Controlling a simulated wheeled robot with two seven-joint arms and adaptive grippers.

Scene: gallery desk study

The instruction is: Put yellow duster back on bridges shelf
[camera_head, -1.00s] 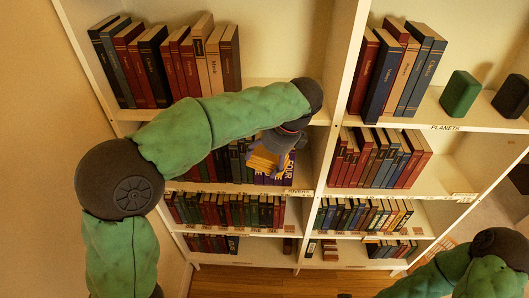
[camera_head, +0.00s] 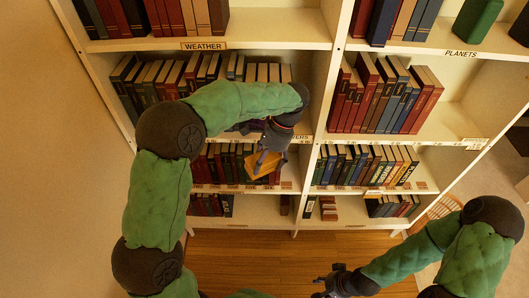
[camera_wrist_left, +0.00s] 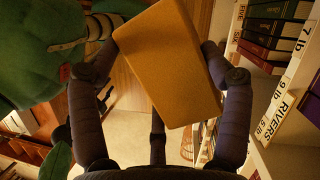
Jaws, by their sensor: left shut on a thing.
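The yellow duster (camera_head: 262,167) is a flat-sided block, held tilted in front of the bookcase in the head view. It fills the upper middle of the left wrist view (camera_wrist_left: 168,62). My left gripper (camera_head: 266,160) is shut on it, with fingers on both sides. It hangs in front of the left column, below the shelf edge labelled RIVERS (camera_wrist_left: 283,104). My right gripper (camera_head: 328,284) is low at the bottom of the head view, away from the shelves; its jaws are too small to read. I cannot read a BRIDGES label in these views.
Rows of books (camera_head: 366,167) fill much of the bookcase. The WEATHER label (camera_head: 203,46) is upper left and the PLANETS label (camera_head: 461,54) upper right. A green block (camera_head: 478,20) stands on the PLANETS shelf. Bare shelf room shows right of the books (camera_head: 455,118). Wooden floor (camera_head: 240,250) lies below.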

